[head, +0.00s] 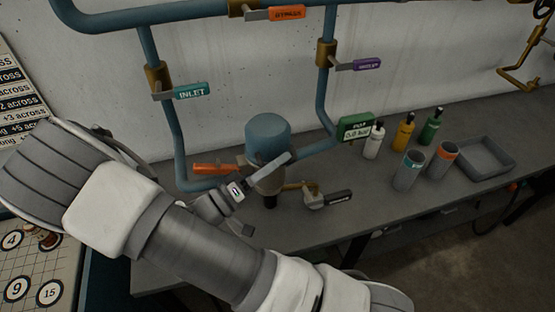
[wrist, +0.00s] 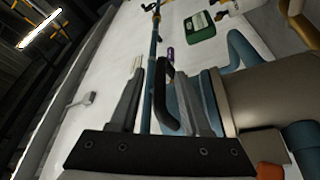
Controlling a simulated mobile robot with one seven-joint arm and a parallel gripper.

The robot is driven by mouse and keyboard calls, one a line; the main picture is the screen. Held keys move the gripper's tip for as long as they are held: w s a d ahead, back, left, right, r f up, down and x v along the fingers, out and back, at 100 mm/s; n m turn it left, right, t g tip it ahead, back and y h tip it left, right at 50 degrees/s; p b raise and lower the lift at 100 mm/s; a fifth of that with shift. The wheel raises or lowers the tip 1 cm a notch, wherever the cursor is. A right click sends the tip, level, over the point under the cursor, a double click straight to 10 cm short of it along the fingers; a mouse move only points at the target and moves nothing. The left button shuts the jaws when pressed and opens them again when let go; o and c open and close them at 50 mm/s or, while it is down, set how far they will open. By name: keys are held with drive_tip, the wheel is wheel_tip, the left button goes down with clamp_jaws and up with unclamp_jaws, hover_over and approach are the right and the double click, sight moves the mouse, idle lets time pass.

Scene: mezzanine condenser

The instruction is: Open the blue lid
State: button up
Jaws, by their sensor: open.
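The blue lid (head: 268,136) sits on top of an upright beige canister among the pipes, in the middle of the head view. In the wrist view the blue lid (wrist: 207,103) lies at the right, on the beige body (wrist: 270,95). A dark curved handle (wrist: 164,98) shows between my fingers in that view. My gripper (head: 262,180) is beside the canister, just below the lid, and partly covers the canister. My gripper (wrist: 160,68) is open in the wrist view. Whether a finger touches the lid or handle, I cannot tell.
An orange lever (head: 215,168) is left of the canister, and a dark-handled valve (head: 328,198) is at its right. Blue pipes frame it on both sides. Bottles, cups and a grey tray (head: 484,158) stand farther right. The bench front is mostly clear.

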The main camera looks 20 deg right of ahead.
drive_tip(key=shift+d, duration=0.1)
clamp_jaws()
idle(1.4)
